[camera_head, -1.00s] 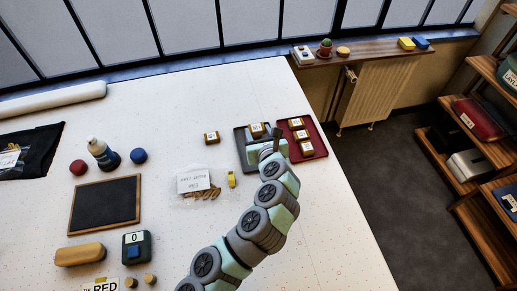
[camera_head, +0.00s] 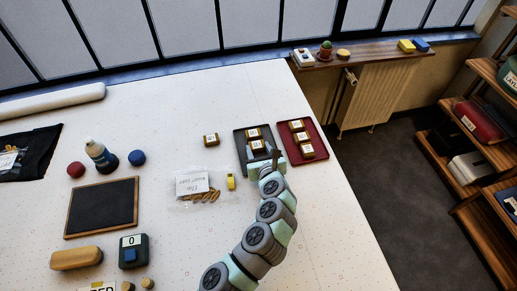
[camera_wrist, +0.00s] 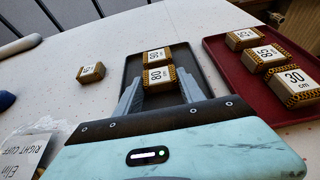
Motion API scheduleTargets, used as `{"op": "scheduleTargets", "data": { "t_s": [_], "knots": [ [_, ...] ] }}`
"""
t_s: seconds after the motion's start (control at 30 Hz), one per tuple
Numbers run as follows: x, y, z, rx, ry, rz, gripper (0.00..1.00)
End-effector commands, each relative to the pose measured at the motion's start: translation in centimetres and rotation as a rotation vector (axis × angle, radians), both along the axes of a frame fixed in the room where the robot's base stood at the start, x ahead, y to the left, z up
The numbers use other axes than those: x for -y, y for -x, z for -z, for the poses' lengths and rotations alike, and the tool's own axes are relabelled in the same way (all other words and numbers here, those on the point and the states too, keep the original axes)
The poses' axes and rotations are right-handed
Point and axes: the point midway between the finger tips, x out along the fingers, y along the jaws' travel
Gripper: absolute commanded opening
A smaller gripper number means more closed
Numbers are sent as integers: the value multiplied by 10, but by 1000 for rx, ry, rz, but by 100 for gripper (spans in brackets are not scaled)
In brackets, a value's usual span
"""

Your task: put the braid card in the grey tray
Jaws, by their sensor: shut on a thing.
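The grey tray (camera_head: 242,155) lies on the white table beside the red tray. Two brown braid cards with white labels sit in it, one behind the other. The nearer card (camera_wrist: 158,78), labelled 80 cm, is between my gripper's (camera_wrist: 159,86) fingertips in the wrist view. The farther card (camera_wrist: 156,56) is just behind it. My gripper is shut on the nearer card, low over the tray's near part. It also shows in the head view (camera_head: 263,160). Whether the held card touches the tray floor is hard to tell.
The red tray (camera_head: 316,143) to the right holds three similar cards. Another card (camera_head: 210,140) stands on the table left of the grey tray. A clear bag with a paper label (camera_head: 192,183) and a yellow item (camera_head: 231,182) lie nearer left. A dark slate (camera_head: 101,207) is farther left.

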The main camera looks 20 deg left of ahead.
Motion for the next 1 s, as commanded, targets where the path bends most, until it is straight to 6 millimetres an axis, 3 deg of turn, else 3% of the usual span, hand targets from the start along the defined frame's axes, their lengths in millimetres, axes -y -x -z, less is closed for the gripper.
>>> {"op": "scheduleTargets", "data": {
  "t_s": [0.27,0.63,1.0],
  "knots": [
    [0,0,0,0,0,0,68],
    [0,2,-5,0,0,-2,68],
    [32,44,-27,0,-1,3,68]
  ]
}}
